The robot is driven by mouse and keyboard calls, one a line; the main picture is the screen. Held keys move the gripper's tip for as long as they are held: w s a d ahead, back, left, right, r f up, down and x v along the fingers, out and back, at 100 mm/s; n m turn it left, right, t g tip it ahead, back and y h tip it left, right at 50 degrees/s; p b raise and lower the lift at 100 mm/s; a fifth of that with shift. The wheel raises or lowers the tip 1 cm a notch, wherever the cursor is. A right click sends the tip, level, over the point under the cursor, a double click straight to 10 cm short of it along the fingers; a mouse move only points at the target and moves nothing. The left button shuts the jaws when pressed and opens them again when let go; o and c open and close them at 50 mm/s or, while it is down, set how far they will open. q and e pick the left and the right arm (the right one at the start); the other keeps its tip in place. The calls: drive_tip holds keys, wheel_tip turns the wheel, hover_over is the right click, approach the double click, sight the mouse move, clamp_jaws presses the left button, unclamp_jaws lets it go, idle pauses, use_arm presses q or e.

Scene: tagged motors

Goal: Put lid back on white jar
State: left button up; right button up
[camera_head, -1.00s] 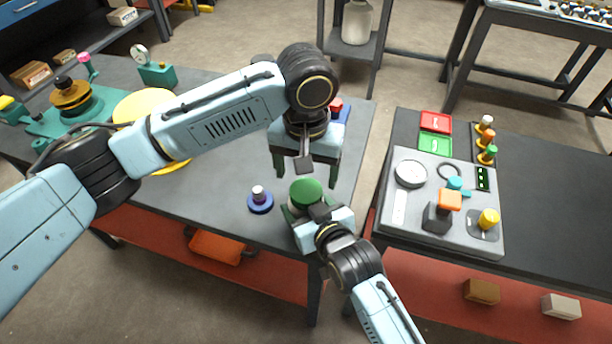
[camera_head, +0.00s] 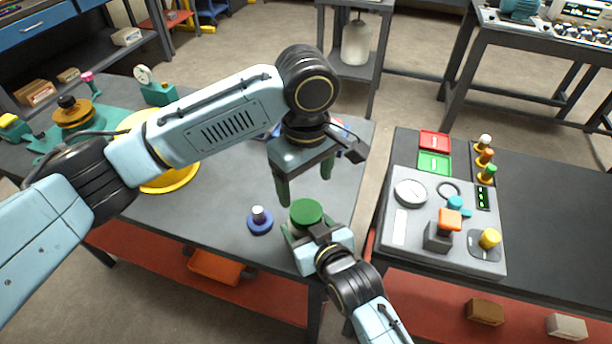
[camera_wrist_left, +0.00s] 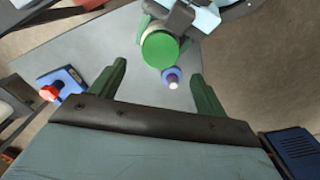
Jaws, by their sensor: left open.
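A green round lid (camera_head: 306,212) is at the front edge of the grey table, between the fingers of my right gripper (camera_head: 308,232). In the left wrist view the green lid (camera_wrist_left: 160,49) covers most of a white jar (camera_wrist_left: 151,31), whose pale rim shows beside it. Whether the lid is fully seated cannot be told. My right gripper appears shut around the jar. My left gripper (camera_head: 305,186) is open and empty, with its fingers pointing down above and behind the lid. Its spread fingers also show in the left wrist view (camera_wrist_left: 159,72).
A blue disc with a pale knob (camera_head: 260,219) stands just left of the jar. A yellow round plate (camera_head: 172,182) lies left under my left arm. A grey control panel (camera_head: 402,228) stands on the right table. A blue block with a red knob (camera_wrist_left: 60,88) is on the grey table.

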sight(306, 210)
use_arm(q)
drive_tip(key=shift+r+n, duration=0.25)
drive_tip(key=shift+n, duration=0.65)
drive_tip(key=shift+f, duration=4.05)
drive_tip(key=c, duration=1)
drive_tip(key=m, duration=1.3)
